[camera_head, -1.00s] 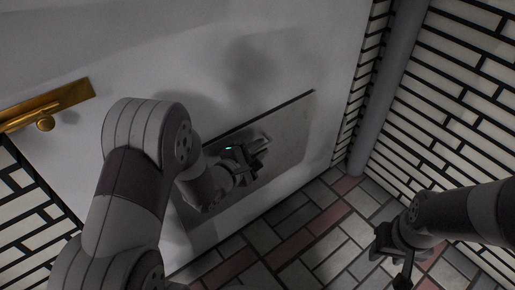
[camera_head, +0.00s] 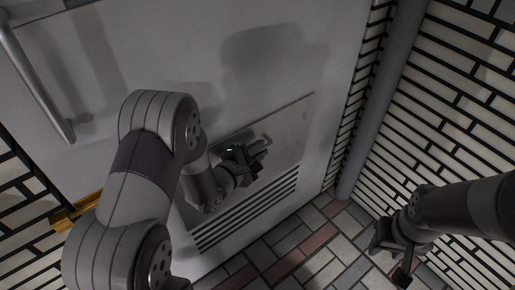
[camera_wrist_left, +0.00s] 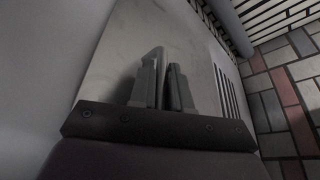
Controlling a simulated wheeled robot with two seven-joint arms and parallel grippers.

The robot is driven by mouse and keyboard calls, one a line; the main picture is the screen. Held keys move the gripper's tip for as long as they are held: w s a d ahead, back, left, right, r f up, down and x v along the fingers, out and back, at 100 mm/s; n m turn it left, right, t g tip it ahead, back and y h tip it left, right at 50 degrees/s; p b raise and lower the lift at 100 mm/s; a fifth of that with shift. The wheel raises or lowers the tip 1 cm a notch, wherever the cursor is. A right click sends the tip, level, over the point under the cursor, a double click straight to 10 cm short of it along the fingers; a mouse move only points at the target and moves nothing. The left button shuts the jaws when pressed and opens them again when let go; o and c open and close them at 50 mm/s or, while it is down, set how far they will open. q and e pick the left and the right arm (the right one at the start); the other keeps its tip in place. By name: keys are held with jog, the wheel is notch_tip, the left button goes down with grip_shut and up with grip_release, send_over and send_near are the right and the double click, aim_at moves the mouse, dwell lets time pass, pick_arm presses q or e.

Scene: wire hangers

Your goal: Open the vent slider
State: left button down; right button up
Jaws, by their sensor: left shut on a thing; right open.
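The vent slider (camera_head: 291,127) is a flat grey metal plate low on a white door. Dark parallel vent slots (camera_head: 247,207) show bare along its lower edge; they also show in the left wrist view (camera_wrist_left: 228,95), right of the plate (camera_wrist_left: 132,48). My left gripper (camera_head: 246,160) is at the plate's middle, shut on the slider's handle (camera_head: 262,138). In the left wrist view its fingers (camera_wrist_left: 162,88) are close together against the plate and hide most of the handle. My right gripper (camera_head: 393,250) is open and empty above the floor at lower right.
The white door (camera_head: 190,60) has a long bar handle (camera_head: 38,85) at upper left. A gold fitting (camera_head: 72,213) is partly behind my left arm. A grey pipe (camera_head: 378,110) stands in the corner by a brick wall (camera_head: 455,110). The tiled floor (camera_head: 300,245) is clear.

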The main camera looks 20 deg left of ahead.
pick_arm(q)
jog(key=shift+r, duration=0.65)
pick_arm(e)
jog(key=shift+r, duration=0.65)
pick_arm(q)
jog(key=c, duration=1.4)
grip_release()
jog(key=shift+c, duration=0.2)
jog(key=p+v, duration=0.4)
jog(key=v, duration=0.8)
jog(key=shift+s, duration=0.35)
pick_arm(e)
notch_tip(320, 180, up, 4)
jog(key=shift+f, duration=0.25)
